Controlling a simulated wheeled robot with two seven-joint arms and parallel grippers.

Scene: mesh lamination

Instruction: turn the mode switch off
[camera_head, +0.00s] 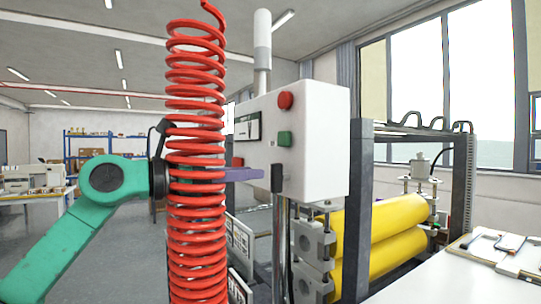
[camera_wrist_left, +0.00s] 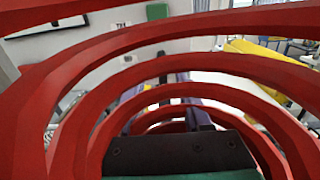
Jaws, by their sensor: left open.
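A white control box (camera_head: 320,140) stands at the middle of the head view. It carries a red button (camera_head: 285,100), a green button (camera_head: 284,139) and a dark-framed display (camera_head: 247,127). A small red part (camera_head: 237,162) shows low on the same face. I cannot tell which part is the mode switch. My left gripper (camera_head: 258,174) is open, its purple fingers reaching right, in front of the lower part of the box. Contact cannot be told. In the left wrist view the fingers (camera_wrist_left: 174,90) show beyond red coils; a green part (camera_wrist_left: 157,11) shows at the top.
A tall red coil (camera_head: 196,240) crosses my left wrist and partly hides it. Its loops (camera_wrist_left: 240,65) fill much of the wrist view. Yellow rollers (camera_head: 385,228) and a dark frame post (camera_head: 357,210) stand right of the box. A white table (camera_head: 440,290) is at lower right.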

